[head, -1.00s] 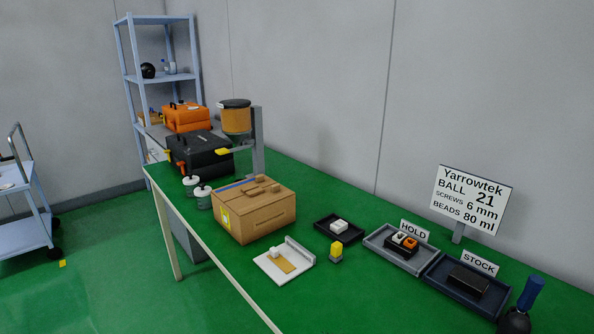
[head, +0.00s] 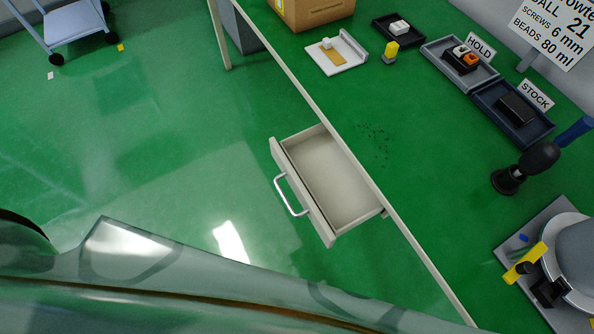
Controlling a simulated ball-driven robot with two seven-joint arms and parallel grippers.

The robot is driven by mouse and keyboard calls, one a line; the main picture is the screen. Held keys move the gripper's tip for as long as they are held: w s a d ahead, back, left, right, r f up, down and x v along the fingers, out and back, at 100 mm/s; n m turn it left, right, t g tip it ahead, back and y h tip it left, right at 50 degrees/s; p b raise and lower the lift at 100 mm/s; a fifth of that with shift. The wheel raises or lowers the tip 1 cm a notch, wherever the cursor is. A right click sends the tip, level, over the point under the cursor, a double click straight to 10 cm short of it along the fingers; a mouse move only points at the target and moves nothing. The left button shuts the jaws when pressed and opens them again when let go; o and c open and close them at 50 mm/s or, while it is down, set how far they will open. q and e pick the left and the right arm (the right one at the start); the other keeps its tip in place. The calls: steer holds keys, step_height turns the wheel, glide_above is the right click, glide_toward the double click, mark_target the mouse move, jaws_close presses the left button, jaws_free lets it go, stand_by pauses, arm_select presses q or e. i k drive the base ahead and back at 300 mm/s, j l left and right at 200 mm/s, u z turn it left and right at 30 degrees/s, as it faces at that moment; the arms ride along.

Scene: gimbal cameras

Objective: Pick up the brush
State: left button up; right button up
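I cannot clearly make out a brush in the head view. A blue rod-like piece (head: 575,132) at the right edge could be a handle, but its far end is cut off or hidden. It shows behind a black rounded knob (head: 540,157) on a black base. Dark specks (head: 375,143) are scattered on the green bench top behind the drawer. The open drawer (head: 325,175) at the bench's front edge looks empty. Neither of my grippers is in view.
A white board (head: 337,55), a yellow-topped piece (head: 390,52), a HOLD tray (head: 437,52) and a STOCK tray (head: 488,98) stand on the bench. A round grey device (head: 575,250) is at lower right. The drawer juts over clear floor.

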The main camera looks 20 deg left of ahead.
mark_target(585, 124)
steer(key=z, duration=1.25)
